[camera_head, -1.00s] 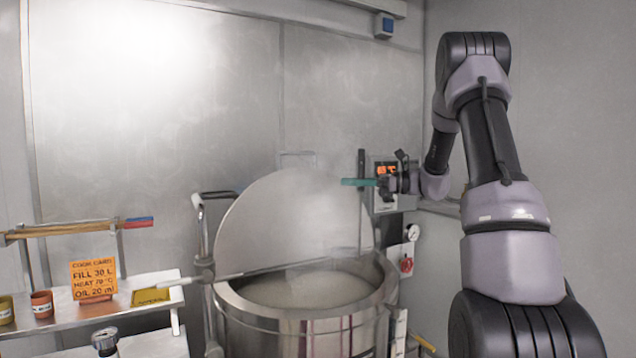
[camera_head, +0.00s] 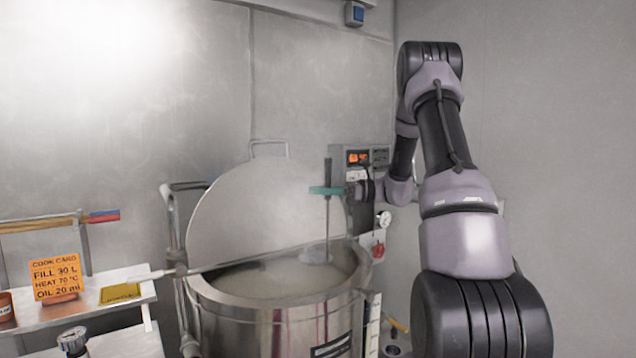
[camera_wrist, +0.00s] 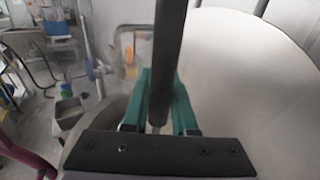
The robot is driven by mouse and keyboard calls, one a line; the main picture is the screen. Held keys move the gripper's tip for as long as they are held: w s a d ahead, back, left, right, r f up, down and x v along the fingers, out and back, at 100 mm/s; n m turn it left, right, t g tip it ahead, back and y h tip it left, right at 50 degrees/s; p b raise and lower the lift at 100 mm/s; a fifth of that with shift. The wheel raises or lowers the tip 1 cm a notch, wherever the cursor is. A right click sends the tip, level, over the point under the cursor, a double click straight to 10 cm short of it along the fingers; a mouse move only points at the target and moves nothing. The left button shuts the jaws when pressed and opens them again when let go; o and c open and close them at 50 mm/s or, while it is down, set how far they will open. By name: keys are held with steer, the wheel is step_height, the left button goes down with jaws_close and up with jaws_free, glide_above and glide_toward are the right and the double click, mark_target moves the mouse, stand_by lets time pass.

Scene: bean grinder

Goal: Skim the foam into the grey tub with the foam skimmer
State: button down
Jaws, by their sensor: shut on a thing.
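My gripper (camera_head: 325,190), with green fingers, is shut on the dark upright handle of the foam skimmer (camera_head: 328,172). The handle also shows between the fingers in the wrist view (camera_wrist: 167,60). The skimmer's thin rod hangs down to a pale round head (camera_head: 316,256) inside the steel kettle (camera_head: 275,315), near the back right of the pale surface (camera_head: 270,278). I cannot tell whether the head touches the surface, or tell foam from liquid. A grey box-like container (camera_wrist: 68,112) shows at the left of the wrist view; I cannot tell whether it is the grey tub.
The kettle's round lid (camera_head: 250,205) stands raised behind its opening. A long pale rod (camera_head: 225,263) crosses above the rim. A control box (camera_head: 358,157) and gauge (camera_head: 384,219) are at the back right. A shelf (camera_head: 80,305) with an orange cook card (camera_head: 56,277) is at left.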

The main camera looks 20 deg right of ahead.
steer(key=shift+f, duration=5.35)
steer(key=shift+s+a, duration=1.4)
steer(key=shift+a, duration=2.85)
steer(key=shift+s+a, duration=1.35)
steer(key=shift+a, duration=2.9)
steer(key=shift+w+d, duration=2.2)
steer(key=shift+d, duration=4.5)
step_height(320, 180, up, 17)
steer(key=shift+f, duration=0.1)
